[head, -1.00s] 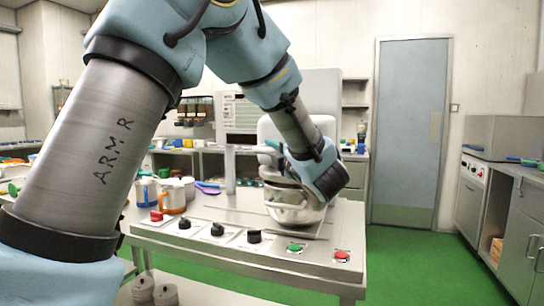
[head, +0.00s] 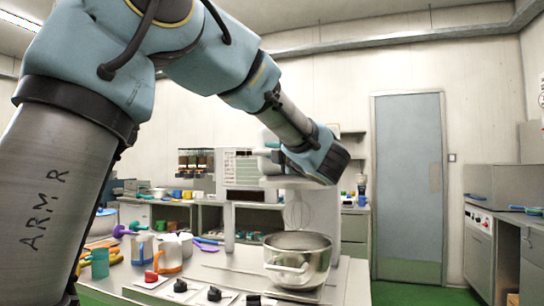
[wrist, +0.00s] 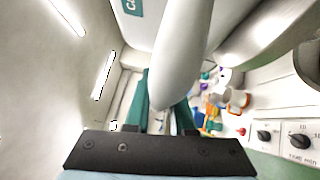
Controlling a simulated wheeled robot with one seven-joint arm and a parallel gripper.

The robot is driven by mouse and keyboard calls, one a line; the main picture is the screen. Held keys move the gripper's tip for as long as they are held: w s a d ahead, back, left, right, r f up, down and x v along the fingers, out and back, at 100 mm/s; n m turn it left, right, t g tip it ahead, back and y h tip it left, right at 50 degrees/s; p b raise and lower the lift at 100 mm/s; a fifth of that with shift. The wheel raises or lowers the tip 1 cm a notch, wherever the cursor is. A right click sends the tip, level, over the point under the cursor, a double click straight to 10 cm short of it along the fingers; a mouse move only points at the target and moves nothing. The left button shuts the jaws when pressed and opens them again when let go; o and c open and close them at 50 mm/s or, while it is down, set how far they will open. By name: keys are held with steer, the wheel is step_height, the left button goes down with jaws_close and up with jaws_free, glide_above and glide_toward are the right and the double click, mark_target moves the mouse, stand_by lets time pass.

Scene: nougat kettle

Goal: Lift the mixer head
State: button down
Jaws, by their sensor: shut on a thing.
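The exact contact is partly hidden.
The worktop (head: 222,262) carries red and black knobs (head: 180,286) along its front. An orange-and-white jug (head: 168,255) and other jugs stand left of the bowl. A blue-grey door (head: 408,180) is at the back right.

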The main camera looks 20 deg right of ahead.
steer(key=shift+f, duration=0.15)
steer(key=c, duration=0.8)
jaws_free()
steer(key=shift+o, duration=0.2)
steer(key=s+f+b, duration=0.1)
steer(key=s+b, duration=0.2)
steer(key=s, duration=0.7)
steer(key=shift+s+d+f, duration=0.25)
steer(key=shift+s, duration=0.1)
